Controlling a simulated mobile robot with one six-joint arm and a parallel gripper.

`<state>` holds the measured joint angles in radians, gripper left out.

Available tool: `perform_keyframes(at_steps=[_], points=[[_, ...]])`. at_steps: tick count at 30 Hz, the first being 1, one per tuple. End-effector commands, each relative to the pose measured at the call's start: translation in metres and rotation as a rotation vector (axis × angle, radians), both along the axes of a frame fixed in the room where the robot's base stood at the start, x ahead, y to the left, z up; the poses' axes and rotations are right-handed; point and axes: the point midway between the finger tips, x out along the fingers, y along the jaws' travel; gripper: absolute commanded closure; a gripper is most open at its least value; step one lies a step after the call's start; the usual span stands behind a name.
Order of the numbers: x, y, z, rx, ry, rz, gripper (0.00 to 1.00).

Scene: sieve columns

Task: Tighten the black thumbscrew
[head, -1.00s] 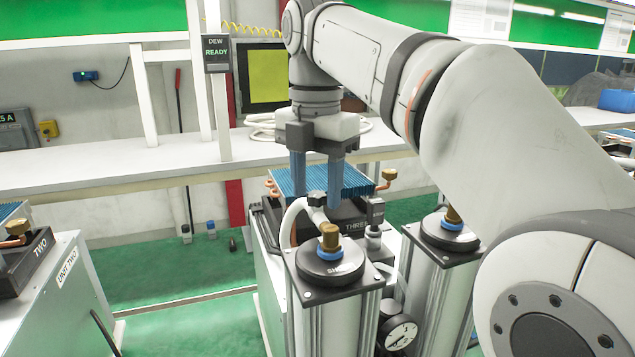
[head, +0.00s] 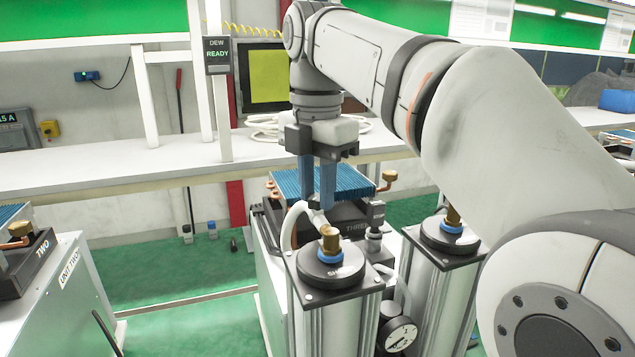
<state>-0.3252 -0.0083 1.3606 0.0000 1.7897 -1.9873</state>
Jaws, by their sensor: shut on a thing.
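My gripper (head: 317,200) points straight down, its two blue-grey fingers close together above the white hose end (head: 318,217) behind the front column. The white hose (head: 290,228) curves down to the left from there. The front column's black cap (head: 329,266) carries a brass fitting (head: 330,240) with a blue ring, just in front of and below the fingertips. I cannot tell how far the thumbscrew is turned.
A blue finned block (head: 350,182) on the dark unit marked THREE stands right behind the fingers. A second column (head: 445,236) is to the right, with a pressure gauge (head: 400,335) between.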

Motion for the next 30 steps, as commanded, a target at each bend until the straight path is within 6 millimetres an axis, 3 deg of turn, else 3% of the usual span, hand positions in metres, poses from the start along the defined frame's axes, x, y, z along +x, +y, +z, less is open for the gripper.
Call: perform_keyframes(at_steps=[30], points=[[0.0011,-0.0010,0.0024,0.001,-0.002,-0.946,0.97]])
